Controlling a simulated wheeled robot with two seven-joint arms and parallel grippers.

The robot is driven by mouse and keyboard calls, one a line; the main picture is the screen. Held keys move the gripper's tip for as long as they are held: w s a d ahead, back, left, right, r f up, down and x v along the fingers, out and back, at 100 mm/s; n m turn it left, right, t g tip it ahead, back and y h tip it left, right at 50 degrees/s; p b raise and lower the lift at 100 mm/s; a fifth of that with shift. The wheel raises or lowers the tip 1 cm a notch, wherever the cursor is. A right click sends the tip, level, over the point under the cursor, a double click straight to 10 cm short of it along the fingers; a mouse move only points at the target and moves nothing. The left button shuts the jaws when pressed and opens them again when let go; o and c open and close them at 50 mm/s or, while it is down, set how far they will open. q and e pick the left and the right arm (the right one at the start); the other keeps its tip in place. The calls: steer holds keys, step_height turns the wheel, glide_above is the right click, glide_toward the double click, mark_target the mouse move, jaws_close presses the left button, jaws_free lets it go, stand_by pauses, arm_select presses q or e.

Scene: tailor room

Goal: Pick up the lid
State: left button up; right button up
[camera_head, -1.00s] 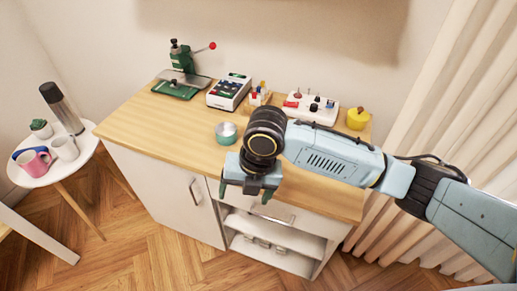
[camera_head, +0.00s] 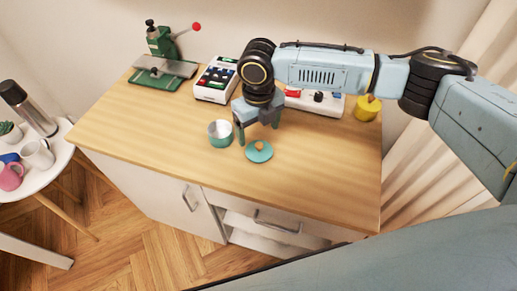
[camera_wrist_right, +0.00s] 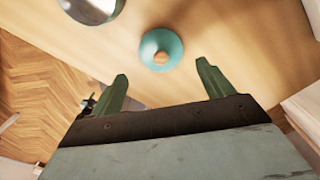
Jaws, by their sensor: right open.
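The lid (camera_head: 259,153) is a teal disc with an orange knob and lies flat on the wooden counter. It also shows in the right wrist view (camera_wrist_right: 161,50), beyond and between the two fingertips. My right gripper (camera_head: 258,136) is open and empty, with its green fingers pointing down just behind the lid in the head view. In the right wrist view the fingers (camera_wrist_right: 160,85) stand wide apart and do not touch the lid. A teal open pot (camera_head: 220,134) stands on the counter left of the lid. My left gripper is not in view.
A green press (camera_head: 164,65), a white keypad device (camera_head: 216,79) and a yellow container (camera_head: 367,108) stand along the back. A white panel is partly behind my right arm. A side table (camera_head: 45,176) with mugs is at left. The counter's front (camera_head: 290,198) is clear.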

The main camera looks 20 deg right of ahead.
mark_target(259, 145)
steer(key=shift+f, duration=1.75)
step_height(259, 145, down, 3)
steer(key=shift+s+r+b, duration=0.1)
steer(key=shift+r+b, duration=0.1)
steer(key=shift+b, duration=0.2)
steer(key=shift+f, duration=0.6)
steer(key=shift+c, duration=0.4)
steer(key=c, duration=0.6)
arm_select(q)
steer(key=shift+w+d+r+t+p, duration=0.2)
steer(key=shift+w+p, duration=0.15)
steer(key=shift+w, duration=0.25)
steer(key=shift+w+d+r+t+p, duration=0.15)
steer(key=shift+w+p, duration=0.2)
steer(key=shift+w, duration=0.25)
arm_select(e)
steer(key=shift+r, duration=5.05)
steer(key=shift+c, duration=0.3)
